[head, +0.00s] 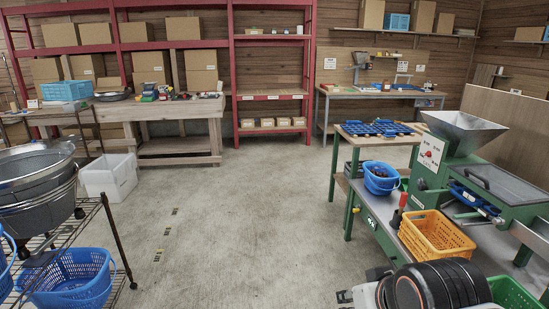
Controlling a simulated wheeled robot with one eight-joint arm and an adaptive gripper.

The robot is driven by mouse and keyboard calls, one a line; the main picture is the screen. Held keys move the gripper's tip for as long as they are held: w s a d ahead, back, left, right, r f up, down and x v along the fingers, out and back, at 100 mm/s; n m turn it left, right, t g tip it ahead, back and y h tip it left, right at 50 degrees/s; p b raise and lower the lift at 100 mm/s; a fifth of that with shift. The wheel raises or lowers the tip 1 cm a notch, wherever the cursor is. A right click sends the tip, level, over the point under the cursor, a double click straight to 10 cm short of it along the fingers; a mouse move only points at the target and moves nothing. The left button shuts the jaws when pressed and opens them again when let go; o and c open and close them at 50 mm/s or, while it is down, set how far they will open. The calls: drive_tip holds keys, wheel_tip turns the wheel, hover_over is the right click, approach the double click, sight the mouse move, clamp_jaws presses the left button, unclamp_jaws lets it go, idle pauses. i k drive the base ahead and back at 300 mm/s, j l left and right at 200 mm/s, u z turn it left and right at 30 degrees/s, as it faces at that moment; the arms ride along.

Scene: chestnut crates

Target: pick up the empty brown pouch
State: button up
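I cannot make out an empty brown pouch anywhere in the head view. Small items on the back benches are too small to tell apart.
A green machine with a metal hopper (464,130) stands at right, with an orange crate (436,240) and blue baskets (381,178) beside it. A wire rack with metal tubs (38,205) stands at left. A wooden bench (180,146) and red shelving (232,75) line the back. The middle floor (235,215) is mostly clear.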

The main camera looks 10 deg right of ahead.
sight(386, 85)
drive_tip(key=i, duration=2.1)
drive_tip(key=i+z, duration=0.1)
drive_tip(key=i, duration=4.05)
drive_tip(key=i+z, duration=0.15)
drive_tip(key=i, duration=0.5)
drive_tip(key=i+z, duration=0.15)
drive_tip(key=i, duration=0.45)
drive_tip(key=i+j+z, duration=0.15)
drive_tip(key=i, duration=0.5)
drive_tip(key=i+l+z, duration=0.25)
drive_tip(key=z, duration=0.25)
drive_tip(key=i+z, duration=1)
drive_tip(key=i+j+z, duration=0.2)
drive_tip(key=z, duration=0.3)
drive_tip(key=i+z, duration=0.4)
drive_tip(key=i, duration=1.7)
drive_tip(key=i+u, duration=0.35)
drive_tip(key=i, duration=0.15)
drive_tip(key=i+u, duration=0.35)
drive_tip(key=i+l+u, duration=0.35)
drive_tip(key=i, duration=0.2)
drive_tip(key=i+l+u, duration=0.25)
drive_tip(key=i+u, duration=0.15)
drive_tip(key=i, duration=0.05)
